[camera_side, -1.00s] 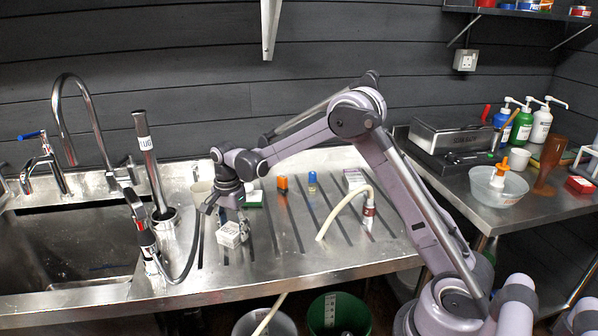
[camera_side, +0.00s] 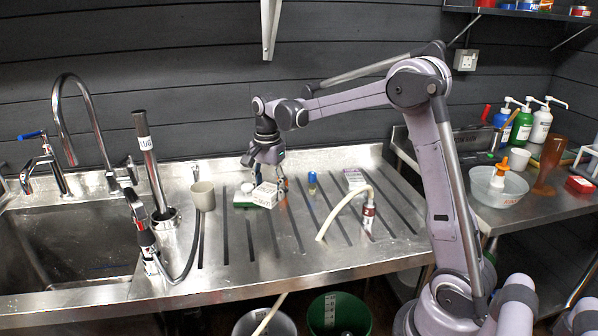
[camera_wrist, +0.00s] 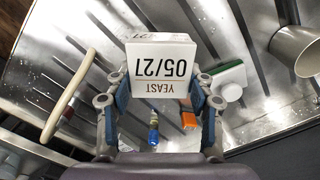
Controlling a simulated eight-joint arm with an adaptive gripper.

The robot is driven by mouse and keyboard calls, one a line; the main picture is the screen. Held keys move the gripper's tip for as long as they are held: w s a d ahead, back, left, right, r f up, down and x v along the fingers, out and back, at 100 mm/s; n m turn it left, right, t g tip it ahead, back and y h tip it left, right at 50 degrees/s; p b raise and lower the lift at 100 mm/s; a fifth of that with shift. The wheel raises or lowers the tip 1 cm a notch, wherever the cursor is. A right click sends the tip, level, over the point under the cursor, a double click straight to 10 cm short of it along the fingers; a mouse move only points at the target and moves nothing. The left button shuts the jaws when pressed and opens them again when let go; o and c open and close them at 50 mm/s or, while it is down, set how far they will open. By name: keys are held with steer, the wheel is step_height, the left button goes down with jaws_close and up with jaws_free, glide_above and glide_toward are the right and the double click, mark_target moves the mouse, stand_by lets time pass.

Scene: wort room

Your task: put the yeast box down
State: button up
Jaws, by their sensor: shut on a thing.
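The yeast box (camera_wrist: 161,68) is a white carton marked "YEAST 05/27" in the wrist view. My gripper (camera_wrist: 160,98) is shut on it, one finger on each side. In the side view the white box (camera_side: 265,195) hangs tilted from my gripper (camera_side: 268,180) over the ribbed steel drainboard (camera_side: 240,265). It appears raised above the drainboard, though the gap is hard to judge. The box and fingers partly hide the small things behind them.
A green-and-white item (camera_side: 243,196) lies just left of the box. The front drainboard is clear.

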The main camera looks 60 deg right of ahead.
steer(key=s+d+m, duration=0.5)
steer(key=s+d, duration=0.1)
steer(key=s, duration=0.3)
steer(key=s+d+m, duration=0.5)
steer(key=s, duration=0.4)
glide_above(307, 230)
step_height(307, 230, down, 6)
steer(key=shift+f, duration=2.1)
steer(key=shift+f, duration=0.2)
steer(key=o, duration=1.2)
steer(key=shift+r, duration=0.1)
